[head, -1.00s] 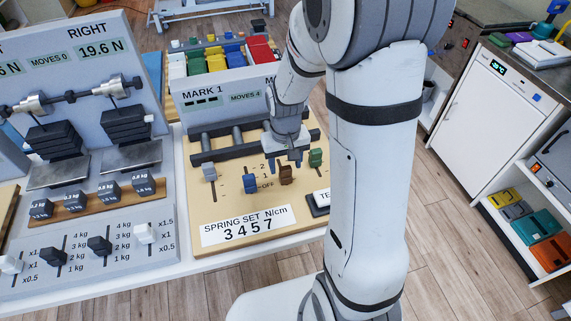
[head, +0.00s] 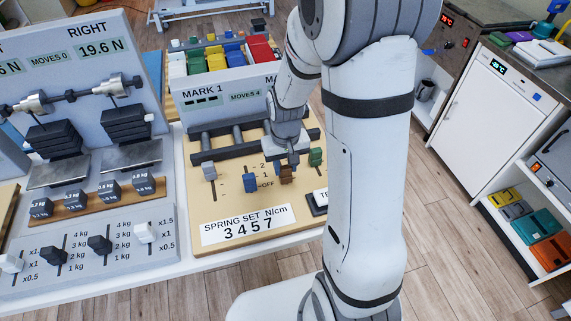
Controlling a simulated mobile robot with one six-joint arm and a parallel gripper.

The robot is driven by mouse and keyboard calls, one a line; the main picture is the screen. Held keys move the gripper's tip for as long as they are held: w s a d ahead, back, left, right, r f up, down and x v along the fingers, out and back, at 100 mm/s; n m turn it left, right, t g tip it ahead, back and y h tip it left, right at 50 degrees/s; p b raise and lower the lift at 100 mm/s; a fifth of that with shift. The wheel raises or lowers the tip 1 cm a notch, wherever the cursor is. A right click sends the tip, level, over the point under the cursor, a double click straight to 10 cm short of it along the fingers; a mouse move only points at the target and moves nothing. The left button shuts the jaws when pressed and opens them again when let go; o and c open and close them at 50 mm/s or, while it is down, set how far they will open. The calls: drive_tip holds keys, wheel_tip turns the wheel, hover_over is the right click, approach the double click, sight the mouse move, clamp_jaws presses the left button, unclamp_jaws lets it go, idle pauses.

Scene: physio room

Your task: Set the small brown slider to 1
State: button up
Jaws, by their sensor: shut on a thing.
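The small brown slider (head: 287,177) is on the tan spring board (head: 213,212), low in its track near the OFF mark. My gripper (head: 285,165) is right above it with its fingers down around its top, shut on it. A blue slider (head: 250,184) is to the left, low in its track, and a grey slider (head: 209,171) is further left and higher. A green slider (head: 316,156) is just to the right. The marks 2, 1 and OFF are printed between the blue and brown sliders. My fingertips are small and partly hide the brown slider.
A card (head: 248,226) reads "SPRING SET N/cm 3457". A TEST button (head: 319,203), partly behind my arm, sits at the board's right. A weight panel (head: 87,252) with its own sliders stands at the left. The upright display reads MARK 1, MOVES 4.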

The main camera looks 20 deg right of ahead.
clamp_jaws()
drive_tip(key=shift+w, duration=1.85)
drive_tip(key=o, duration=1)
unclamp_jaws()
wheel_tip(320, 180, up, 8)
drive_tip(key=shift+f, duration=0.1)
